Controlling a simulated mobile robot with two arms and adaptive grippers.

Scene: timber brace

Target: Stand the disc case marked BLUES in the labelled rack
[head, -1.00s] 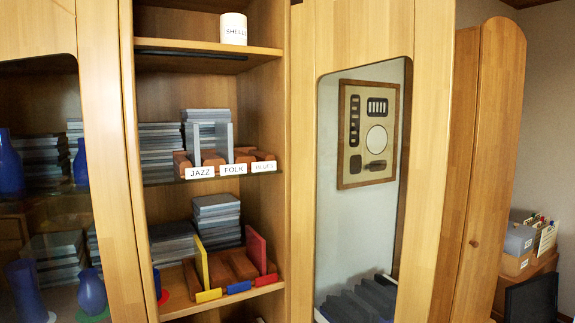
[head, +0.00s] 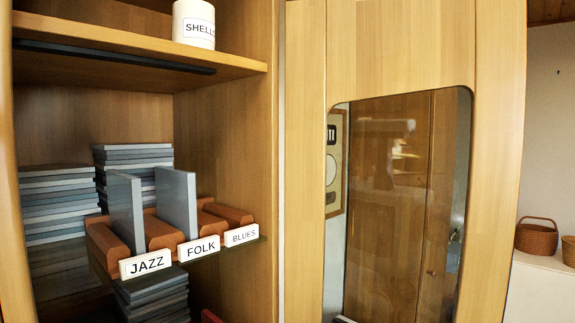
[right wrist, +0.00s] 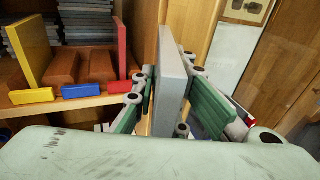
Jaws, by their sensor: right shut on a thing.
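The labelled rack (head: 161,232) is a set of reddish-brown wooden blocks on a glass shelf, with white labels JAZZ (head: 146,263), FOLK (head: 200,248) and BLUES (head: 241,235). One grey case (head: 127,212) stands upright behind JAZZ and another (head: 177,203) behind FOLK. The slot behind BLUES holds no case. In the right wrist view my right gripper (right wrist: 172,98) is shut on a grey disc case (right wrist: 172,75), held upright between its green pads. No marking on it is readable. The gripper is outside the head view. My left gripper is not in view.
A shelf with a SHELLS pot (head: 194,24) is above the rack. Stacks of grey cases (head: 52,205) stand behind and left. A wooden cabinet wall (head: 228,130) bounds the right. A lower rack has yellow (right wrist: 34,50), blue and red parts.

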